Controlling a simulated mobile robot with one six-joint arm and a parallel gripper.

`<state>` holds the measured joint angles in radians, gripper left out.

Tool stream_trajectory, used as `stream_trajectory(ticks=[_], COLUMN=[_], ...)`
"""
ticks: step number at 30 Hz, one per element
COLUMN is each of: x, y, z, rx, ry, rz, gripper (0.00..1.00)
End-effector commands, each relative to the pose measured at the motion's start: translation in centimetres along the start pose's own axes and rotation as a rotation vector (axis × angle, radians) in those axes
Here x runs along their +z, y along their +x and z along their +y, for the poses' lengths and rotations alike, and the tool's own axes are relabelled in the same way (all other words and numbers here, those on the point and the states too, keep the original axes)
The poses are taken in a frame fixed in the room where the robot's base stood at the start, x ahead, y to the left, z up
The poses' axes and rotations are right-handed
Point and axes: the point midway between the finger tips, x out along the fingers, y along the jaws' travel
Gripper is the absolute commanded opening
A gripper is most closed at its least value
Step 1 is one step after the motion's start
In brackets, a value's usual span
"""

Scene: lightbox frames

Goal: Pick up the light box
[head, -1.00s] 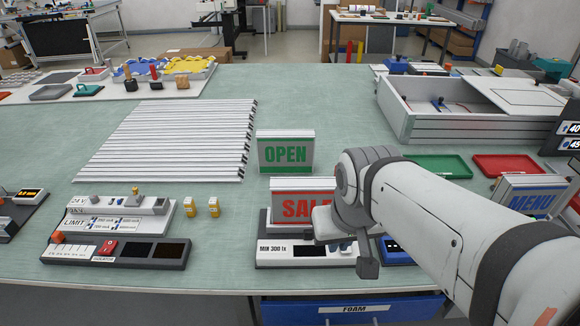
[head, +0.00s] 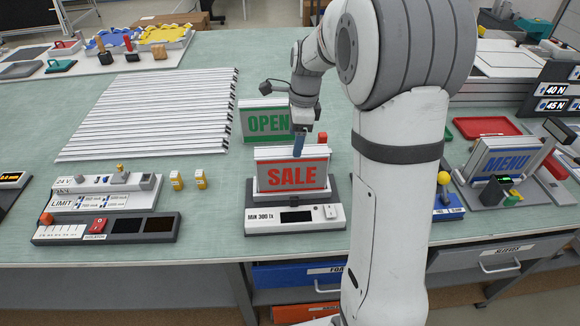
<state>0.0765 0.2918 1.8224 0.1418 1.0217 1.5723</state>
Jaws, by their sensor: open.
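Three sign-like light boxes show in the head view. The MENU light box (head: 505,163), blue with a grey frame, stands tilted at the right. My gripper (head: 298,148) is open and points down at the top edge of the SALE light box. One bluish finger shows; whether it touches is unclear.
White slats (head: 150,112) lie at the left behind two control panels (head: 105,228). A red tray (head: 486,127) lies at the right. My arm hides the bench's middle right.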

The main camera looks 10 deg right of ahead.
Motion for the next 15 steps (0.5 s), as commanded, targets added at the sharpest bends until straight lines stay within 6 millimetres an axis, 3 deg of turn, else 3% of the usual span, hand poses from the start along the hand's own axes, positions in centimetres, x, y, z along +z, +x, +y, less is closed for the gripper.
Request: stream_trajectory(ticks=[15], x=[0.2], y=[6.5], z=[-0.5], rx=[0.004], ry=[0.004], rz=[0.001], gripper=[0.71])
